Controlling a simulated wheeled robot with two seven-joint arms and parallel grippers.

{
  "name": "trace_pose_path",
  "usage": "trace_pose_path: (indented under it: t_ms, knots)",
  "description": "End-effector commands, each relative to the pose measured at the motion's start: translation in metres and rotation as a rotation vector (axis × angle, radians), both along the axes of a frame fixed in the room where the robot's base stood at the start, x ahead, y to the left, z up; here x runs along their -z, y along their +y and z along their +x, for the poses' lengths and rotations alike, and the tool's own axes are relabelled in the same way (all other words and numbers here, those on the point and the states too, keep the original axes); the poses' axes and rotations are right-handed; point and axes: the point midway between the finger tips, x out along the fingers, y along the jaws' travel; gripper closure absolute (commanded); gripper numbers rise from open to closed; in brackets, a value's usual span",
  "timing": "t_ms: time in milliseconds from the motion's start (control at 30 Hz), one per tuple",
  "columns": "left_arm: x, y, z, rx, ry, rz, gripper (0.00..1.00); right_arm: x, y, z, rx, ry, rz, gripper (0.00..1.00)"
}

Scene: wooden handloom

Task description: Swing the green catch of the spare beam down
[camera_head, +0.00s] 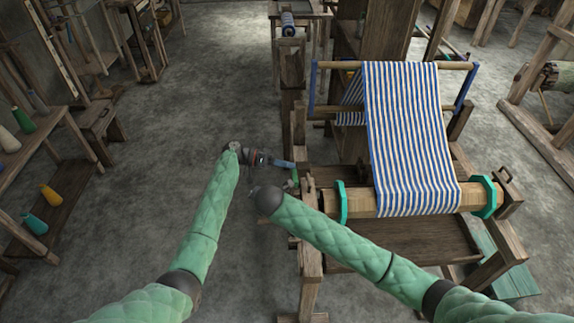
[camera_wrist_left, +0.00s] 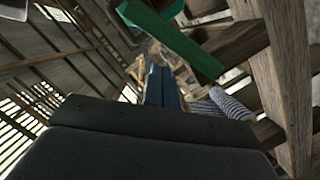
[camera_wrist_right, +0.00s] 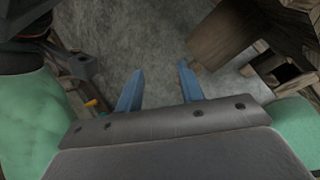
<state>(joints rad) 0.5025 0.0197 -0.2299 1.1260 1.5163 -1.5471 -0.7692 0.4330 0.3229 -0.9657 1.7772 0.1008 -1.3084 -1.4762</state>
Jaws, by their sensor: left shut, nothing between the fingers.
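The green catch (camera_head: 294,178) is a small green piece by the left post of the loom. In the left wrist view a green bar (camera_wrist_left: 178,40), seemingly this catch, slants down to the right beyond the fingertips. My left gripper (camera_head: 288,165) has its blue fingers shut and empty, close to the catch; I cannot tell if they touch. The shut fingers also show in the left wrist view (camera_wrist_left: 161,82). My right gripper (camera_wrist_right: 158,78) is open and empty over the floor; in the head view its fingers are hidden behind its own wrist. I cannot tell which beam is the spare one.
The loom carries blue-and-white striped cloth (camera_head: 405,135) over a wooden beam with teal end wheels (camera_head: 341,203). A dark roller (camera_head: 289,25) sits on a stand at the back. Shelves with spools (camera_head: 25,121) stand at left. The floor (camera_head: 140,190) between is clear.

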Motion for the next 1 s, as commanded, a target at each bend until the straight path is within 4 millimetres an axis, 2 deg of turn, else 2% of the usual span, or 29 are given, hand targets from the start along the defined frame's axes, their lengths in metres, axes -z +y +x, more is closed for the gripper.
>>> trace_pose_path:
  t_ms: [267, 367, 567, 667, 800, 1000]
  knots:
    - [0.000, 0.000, 0.000, 0.000, 0.000, 0.000, 1.00, 0.066, 0.054, -0.071, -0.049, 0.275, 0.044, 0.62]
    - [0.000, 0.000, 0.000, 0.000, 0.000, 0.000, 1.00, 0.100, 0.066, -0.104, -0.012, 0.409, 0.072, 0.62]
    - [0.000, 0.000, 0.000, 0.000, 0.000, 0.000, 1.00, 0.167, 0.059, -0.147, 0.218, 0.627, 0.136, 0.62]
    - [0.000, 0.000, 0.000, 0.000, 0.000, 0.000, 1.00, 0.204, 0.054, -0.176, 0.361, 0.746, 0.162, 0.62]
    - [0.000, 0.000, 0.000, 0.000, 0.000, 0.000, 1.00, 0.258, 0.046, -0.229, 0.596, 0.931, 0.182, 0.62]
    - [0.000, 0.000, 0.000, 0.000, 0.000, 0.000, 1.00, 0.314, 0.038, -0.301, 0.894, 1.141, 0.173, 0.62]
